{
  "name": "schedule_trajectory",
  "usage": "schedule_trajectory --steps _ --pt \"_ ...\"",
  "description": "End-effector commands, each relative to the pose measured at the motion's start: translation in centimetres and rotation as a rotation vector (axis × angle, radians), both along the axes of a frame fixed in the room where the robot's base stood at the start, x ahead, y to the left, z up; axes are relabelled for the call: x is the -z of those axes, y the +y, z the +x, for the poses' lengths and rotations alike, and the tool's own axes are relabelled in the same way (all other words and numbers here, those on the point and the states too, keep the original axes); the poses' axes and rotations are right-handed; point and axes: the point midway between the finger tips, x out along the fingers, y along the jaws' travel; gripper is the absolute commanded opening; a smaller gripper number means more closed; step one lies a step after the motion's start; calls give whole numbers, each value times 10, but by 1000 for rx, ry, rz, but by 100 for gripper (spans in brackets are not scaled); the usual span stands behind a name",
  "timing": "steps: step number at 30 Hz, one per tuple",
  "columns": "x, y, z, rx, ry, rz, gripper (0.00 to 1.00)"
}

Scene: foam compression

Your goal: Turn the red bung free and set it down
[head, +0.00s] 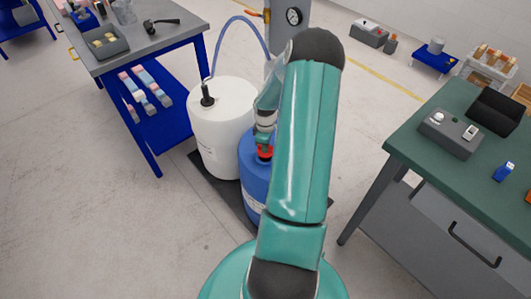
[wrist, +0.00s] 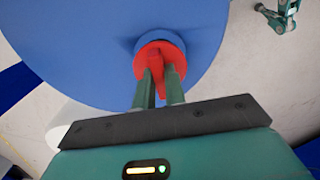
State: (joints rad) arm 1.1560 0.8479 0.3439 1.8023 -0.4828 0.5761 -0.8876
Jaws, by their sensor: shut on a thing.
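The red bung (wrist: 153,52) sits in a round raised collar on top of the blue drum (wrist: 75,50). In the wrist view my gripper (wrist: 159,84) has its two fingers on either side of the bung's upright red grip, shut on it. In the head view the bung (head: 265,152) shows as a small red patch on the blue drum (head: 250,178), beside my arm. My arm hides much of the drum and most of the gripper there. Whether the bung's thread is loose cannot be told.
A white drum (head: 222,125) with a black fitting and blue hose stands left of the blue drum, both on a dark pallet (head: 207,162). A grey-topped bench (head: 150,48) is at the left. A green-topped bench (head: 430,165) is at the right. Open floor lies front left.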

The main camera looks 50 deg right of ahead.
Motion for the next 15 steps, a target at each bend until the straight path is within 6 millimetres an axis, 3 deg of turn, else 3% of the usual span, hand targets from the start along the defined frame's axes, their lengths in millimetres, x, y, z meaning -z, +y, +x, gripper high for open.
schedule_trajectory --steps 15 --pt "-10 -1 0 0 0 -1 0"
